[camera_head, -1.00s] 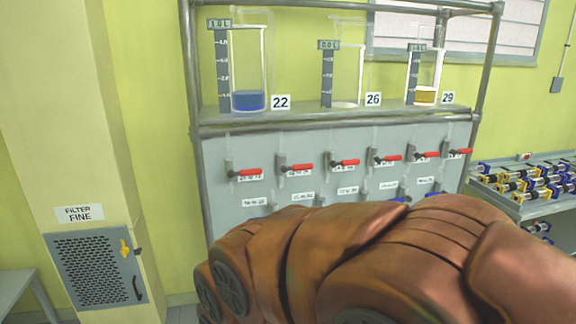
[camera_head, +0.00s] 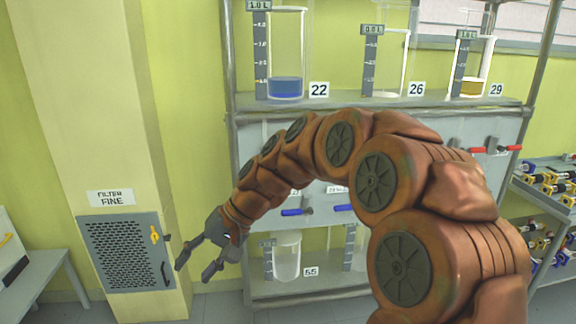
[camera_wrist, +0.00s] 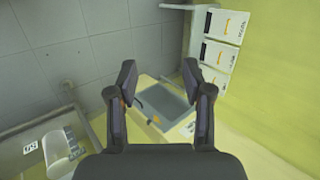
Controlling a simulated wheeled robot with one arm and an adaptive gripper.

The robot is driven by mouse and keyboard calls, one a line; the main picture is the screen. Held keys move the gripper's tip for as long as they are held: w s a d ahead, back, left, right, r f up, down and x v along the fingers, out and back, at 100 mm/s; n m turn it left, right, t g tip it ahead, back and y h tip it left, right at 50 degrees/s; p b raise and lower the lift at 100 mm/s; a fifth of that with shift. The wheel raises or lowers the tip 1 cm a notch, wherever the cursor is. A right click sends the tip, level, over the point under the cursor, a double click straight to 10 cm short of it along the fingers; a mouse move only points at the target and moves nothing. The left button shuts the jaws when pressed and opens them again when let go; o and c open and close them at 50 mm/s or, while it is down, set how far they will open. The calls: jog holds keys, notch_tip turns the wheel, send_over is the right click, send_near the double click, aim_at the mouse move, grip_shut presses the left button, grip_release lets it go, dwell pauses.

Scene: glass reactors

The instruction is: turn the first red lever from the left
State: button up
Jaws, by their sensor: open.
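Two red levers show at the right of the grey panel (camera_head: 250,140) in the head view: one red lever (camera_head: 477,150) beside my arm and another red lever (camera_head: 513,148) at the far right. The first red lever from the left is hidden behind my arm. My gripper (camera_head: 196,270) is open and empty, pointing down and left, to the left of the rack and below the row of red levers. In the wrist view my gripper (camera_wrist: 160,78) has its fingers spread, with no lever between them.
A filter cabinet (camera_head: 125,250) stands left of my gripper; it also shows in the wrist view (camera_wrist: 166,108). Blue levers (camera_head: 297,212) sit lower on the panel. Glass vessels, one with blue liquid (camera_head: 286,87), stand on the shelf (camera_head: 400,103). A bench (camera_head: 50,268) is far left.

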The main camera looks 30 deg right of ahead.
jog(key=w+d+r+m+t+y+b, duration=0.1)
jog(key=w+d+r+m+t, duration=0.2)
jog(key=w+d, duration=0.6)
jog(key=w+d+m+t+y, duration=0.15)
jog(key=w+d+t, duration=0.25)
jog(key=w+d, duration=0.55)
jog(key=w+d+f+m+t+h+b, duration=0.1)
jog(key=w+d+m+t+h, duration=0.2)
jog(key=d, duration=1)
jog(key=w+d+f+m+t+h, duration=0.15)
jog(key=w+d+m+t, duration=0.25)
jog(key=d, duration=0.8)
jog(key=shift+p+x, duration=0.95)
jog(key=shift+x, duration=2.7)
jog(key=shift+c, duration=0.3)
grip_shut()
